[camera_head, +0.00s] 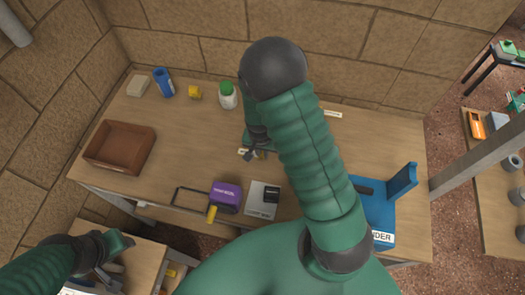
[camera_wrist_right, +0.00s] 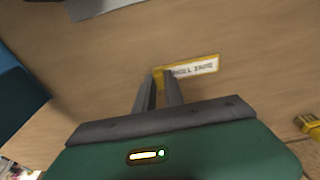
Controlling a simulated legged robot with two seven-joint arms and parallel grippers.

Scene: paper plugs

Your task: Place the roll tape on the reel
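My right gripper (camera_head: 256,152) hangs over the middle of the table, mostly hidden by my forearm in the head view. In the right wrist view its two fingers (camera_wrist_right: 160,78) are close together. A patch of yellow shows at their tips, but I cannot tell whether it is held or lies behind them. A yellow-edged label (camera_wrist_right: 197,67), seemingly reading "ROLL TAPE", lies just beyond the tips. I cannot clearly make out the roll or the reel. My left gripper (camera_head: 116,246) is at the lower left, away from the tabletop objects; its fingers are unclear.
The wooden table (camera_head: 140,180) holds a brown tray (camera_head: 120,147), a blue cup (camera_head: 163,82), a yellow block (camera_head: 195,92), a green-capped bottle (camera_head: 227,95), a purple box (camera_head: 226,196) and a blue stand (camera_head: 402,181). The table's left middle is mostly clear.

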